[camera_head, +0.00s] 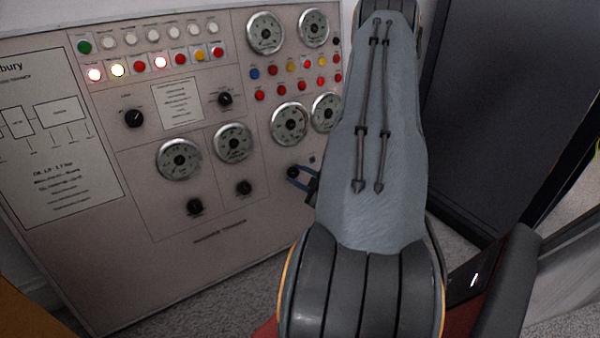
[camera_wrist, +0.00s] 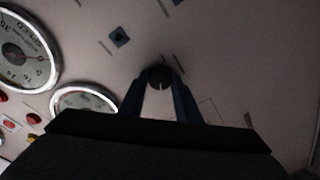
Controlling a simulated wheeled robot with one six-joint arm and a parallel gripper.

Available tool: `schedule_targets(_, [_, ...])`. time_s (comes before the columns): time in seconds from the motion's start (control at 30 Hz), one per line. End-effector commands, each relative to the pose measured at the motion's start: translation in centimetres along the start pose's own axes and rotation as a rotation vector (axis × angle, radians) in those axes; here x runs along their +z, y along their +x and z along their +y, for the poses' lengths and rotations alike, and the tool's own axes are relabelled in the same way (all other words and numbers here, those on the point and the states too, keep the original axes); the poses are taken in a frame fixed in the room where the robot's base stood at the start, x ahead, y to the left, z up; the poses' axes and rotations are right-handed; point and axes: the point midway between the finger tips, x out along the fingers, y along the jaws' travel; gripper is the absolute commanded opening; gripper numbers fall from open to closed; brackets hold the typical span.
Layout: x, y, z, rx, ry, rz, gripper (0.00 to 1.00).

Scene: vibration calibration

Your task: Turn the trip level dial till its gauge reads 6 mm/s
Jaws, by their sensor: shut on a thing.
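My gripper (camera_head: 299,178) is at the lower right part of the control panel, with its blue fingers on either side of a small black dial (camera_head: 293,172). In the wrist view my gripper (camera_wrist: 161,80) is shut on the same round black dial (camera_wrist: 160,77), which has a light pointer mark. Two gauges stand above this dial in the head view: a larger round gauge (camera_head: 290,124) and another gauge (camera_head: 326,112) partly hidden by my arm. I cannot tell which gauge belongs to the dial, and the readings are too small to make out.
Two other black knobs (camera_head: 194,207) and (camera_head: 244,188) sit to the left under their own gauges. Rows of coloured buttons and lamps (camera_head: 140,66) are above. A dark cabinet (camera_head: 490,100) stands to the right of my arm.

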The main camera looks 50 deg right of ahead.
Motion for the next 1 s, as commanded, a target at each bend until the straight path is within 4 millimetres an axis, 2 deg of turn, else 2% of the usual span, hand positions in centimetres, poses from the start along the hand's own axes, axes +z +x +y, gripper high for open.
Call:
schedule_targets(0.7, [-0.05, -0.18, -0.06, 0.030, 0.655, 0.046, 0.08])
schedule_targets(1.0, [0.04, -0.12, -0.19, 0.042, 0.879, 0.064, 0.08])
